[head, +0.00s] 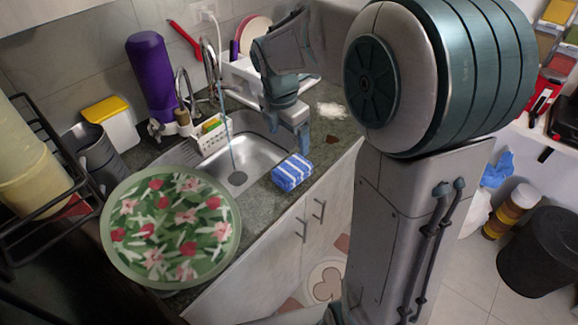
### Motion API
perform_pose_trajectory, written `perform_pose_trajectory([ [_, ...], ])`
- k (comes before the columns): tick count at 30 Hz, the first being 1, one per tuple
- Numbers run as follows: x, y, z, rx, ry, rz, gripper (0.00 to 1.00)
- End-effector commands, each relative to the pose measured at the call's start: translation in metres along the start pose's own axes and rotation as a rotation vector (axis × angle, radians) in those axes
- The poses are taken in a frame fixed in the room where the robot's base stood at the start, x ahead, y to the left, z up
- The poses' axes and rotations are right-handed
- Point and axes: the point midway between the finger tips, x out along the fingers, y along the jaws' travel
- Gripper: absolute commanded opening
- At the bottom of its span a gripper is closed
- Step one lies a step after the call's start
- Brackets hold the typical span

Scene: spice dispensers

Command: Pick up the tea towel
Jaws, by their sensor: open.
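The tea towel (293,173) is a small folded blue cloth with white stripes. It lies on the counter at the right front edge of the sink, in the middle of the head view. My gripper (302,148) is above the towel and points down, with its fingers close to the towel's top edge. It is open, and nothing shows between its fingers. Whether a finger touches the cloth I cannot tell.
The steel sink (255,157) with a running tap lies left of the towel. A floral round tray (171,228) is at the front left. A purple bottle (153,75) and a white dish rack (243,76) stand behind. A white patch (332,110) marks the counter.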

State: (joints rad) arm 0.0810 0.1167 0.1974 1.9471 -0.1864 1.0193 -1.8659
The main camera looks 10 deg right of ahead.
Motion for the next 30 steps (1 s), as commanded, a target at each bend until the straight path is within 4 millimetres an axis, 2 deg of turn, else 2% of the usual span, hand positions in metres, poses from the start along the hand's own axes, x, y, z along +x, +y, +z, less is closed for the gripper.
perform_pose_trajectory([
  [5, 0.015, 0.005, 0.001, -0.057, 0.003, -0.006, 0.85],
  [15, 0.077, 0.004, 0.0, -0.056, 0.004, -0.007, 0.85],
  [23, 0.095, 0.005, 0.002, -0.056, 0.002, -0.005, 0.85],
  [30, 0.129, 0.006, 0.003, -0.056, 0.003, -0.007, 0.85],
])
